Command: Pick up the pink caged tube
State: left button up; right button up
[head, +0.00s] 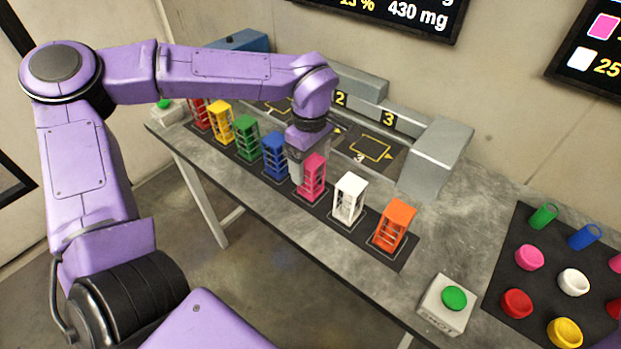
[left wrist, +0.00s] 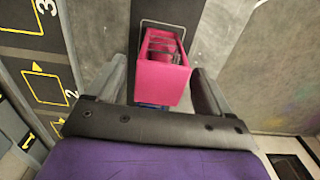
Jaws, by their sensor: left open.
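The pink caged tube (head: 312,178) stands upright in a row of coloured caged tubes on a black strip on the grey table. It also shows in the left wrist view (left wrist: 162,82), between the two fingers. My left gripper (head: 301,168) is lowered at the pink cage. In the left wrist view my left gripper (left wrist: 162,92) is open, one finger on each side of the cage. Whether a finger touches it I cannot tell. The cage's lower part is partly hidden in the wrist view. My right gripper is not in view.
A blue caged tube (head: 275,155) stands left of the pink one and a white one (head: 349,198) right of it. An orange one (head: 394,226) ends the row. Grey numbered fixtures (head: 435,158) stand behind. A green button box (head: 447,304) sits at the front right.

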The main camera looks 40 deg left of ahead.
pick_arm(q)
jog(key=shift+f, duration=0.9)
jog(key=c, duration=1.2)
jog(key=shift+r, duration=0.1)
